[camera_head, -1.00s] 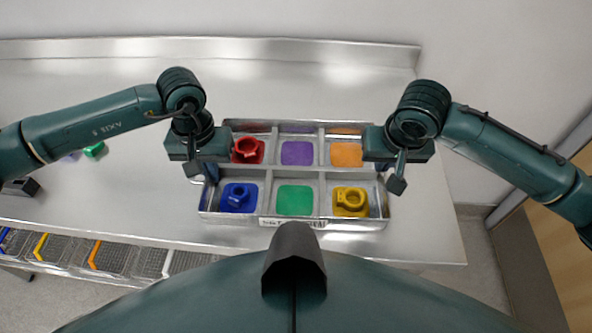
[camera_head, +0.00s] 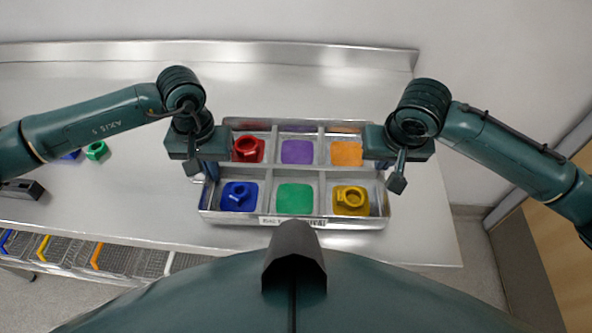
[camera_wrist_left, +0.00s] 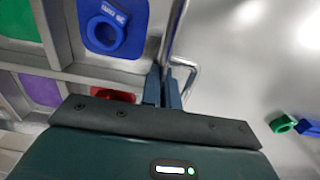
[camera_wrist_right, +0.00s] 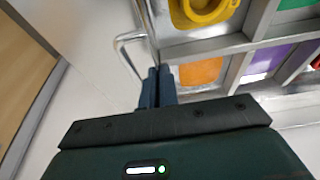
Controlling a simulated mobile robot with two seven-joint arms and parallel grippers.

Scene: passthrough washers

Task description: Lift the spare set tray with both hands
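The spare set tray (camera_head: 295,222) is a metal tray with six compartments, in the middle of the head view. It holds a red part (camera_head: 248,149), a blue part (camera_head: 238,196) and a yellow part (camera_head: 351,199); the purple, orange and green compartments show only coloured pads. My left gripper (camera_wrist_left: 165,88) is shut on the tray's wire handle (camera_wrist_left: 190,70) at the left end. My right gripper (camera_wrist_right: 158,87) is shut on the handle (camera_wrist_right: 122,42) at the right end. The tray looks level; its gap above the table is hard to see.
The steel table (camera_head: 130,200) is largely bare around the tray. A green part (camera_head: 97,150), a blue part (camera_head: 70,155) and a dark block (camera_head: 22,188) lie at the left. Mesh bins (camera_head: 120,258) stand below the front edge. A raised lip (camera_head: 210,48) runs along the back.

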